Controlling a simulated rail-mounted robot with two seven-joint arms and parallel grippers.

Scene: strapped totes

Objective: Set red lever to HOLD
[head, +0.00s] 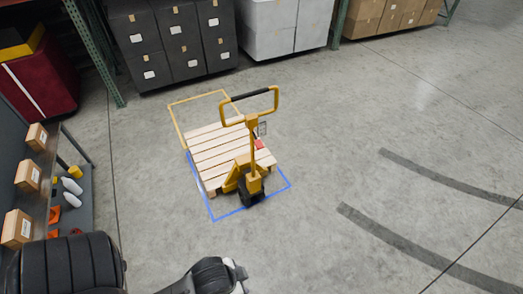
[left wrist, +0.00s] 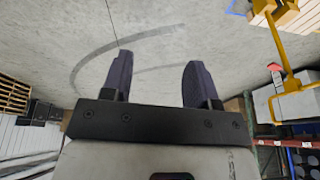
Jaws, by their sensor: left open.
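A yellow pallet jack (head: 251,150) with a looped handle stands on the floor in the middle of the head view. A small red part (head: 259,145), which looks like the red lever, shows beside its upright; its setting is too small to read. In the left wrist view the yellow handle frame (left wrist: 281,45) and a red part (left wrist: 274,67) show at the right edge. My left gripper (left wrist: 157,60) is open, its two dark fingers apart with nothing between them, away from the jack. My right gripper is not in view.
A wooden pallet (head: 215,150) sits on the jack's forks, beside blue floor tape (head: 228,215). A shelf with boxes (head: 28,176) stands at the left. Dark totes (head: 180,45) and grey totes (head: 275,25) line the back. The floor at the right is clear.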

